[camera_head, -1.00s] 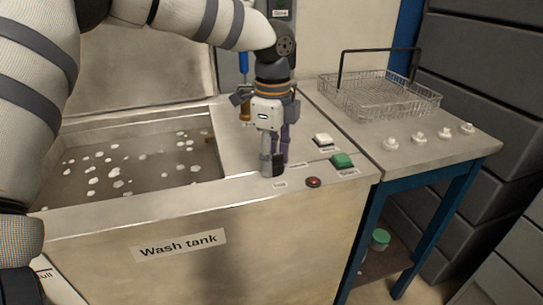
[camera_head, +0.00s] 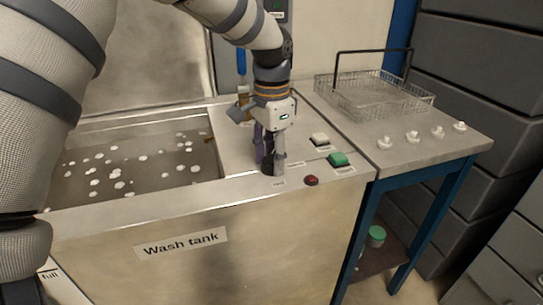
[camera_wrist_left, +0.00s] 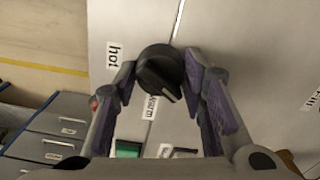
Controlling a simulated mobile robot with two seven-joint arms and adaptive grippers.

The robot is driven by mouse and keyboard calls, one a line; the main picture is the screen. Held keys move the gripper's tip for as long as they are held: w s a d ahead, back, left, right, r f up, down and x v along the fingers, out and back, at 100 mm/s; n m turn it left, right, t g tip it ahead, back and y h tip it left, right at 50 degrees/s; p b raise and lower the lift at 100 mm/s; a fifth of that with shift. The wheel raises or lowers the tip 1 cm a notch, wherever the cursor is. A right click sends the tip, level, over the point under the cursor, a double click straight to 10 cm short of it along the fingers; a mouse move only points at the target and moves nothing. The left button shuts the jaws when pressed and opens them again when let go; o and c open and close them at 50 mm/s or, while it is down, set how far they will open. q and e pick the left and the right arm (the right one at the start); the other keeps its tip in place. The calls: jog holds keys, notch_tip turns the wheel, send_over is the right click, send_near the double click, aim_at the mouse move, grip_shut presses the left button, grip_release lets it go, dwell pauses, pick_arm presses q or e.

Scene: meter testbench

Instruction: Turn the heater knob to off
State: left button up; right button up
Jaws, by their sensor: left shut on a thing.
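The heater knob (camera_wrist_left: 160,70) is round and black with a pale pointer line. It shows between the fingers in the left wrist view. Its line points down and slightly right in that picture, close to the "warm" label (camera_wrist_left: 149,107). The "hot" label (camera_wrist_left: 114,54) is to the knob's upper left; no "off" label can be read. My left gripper (camera_wrist_left: 160,80) is shut on the knob, a finger on each side. In the head view the left gripper (camera_head: 271,168) points down onto the tank's top panel, and its fingers largely hide the knob. My right gripper is out of view.
A red button (camera_head: 311,180), a green button (camera_head: 338,159) and a white switch (camera_head: 319,139) are close to the gripper's right. The open wash tank (camera_head: 125,165) is at left. A wire basket (camera_head: 375,95) and several white knobs (camera_head: 438,132) are on the right-hand bench.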

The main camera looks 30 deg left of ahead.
aim_at(272, 155)
pick_arm(q)
jog(key=n, duration=0.6)
jog(key=shift+f, duration=0.1)
jog(key=shift+n, duration=0.4)
dwell(0.3)
jog(key=o, duration=1.2)
jog(key=shift+c, duration=0.2)
notch_tip(272, 155, up, 12)
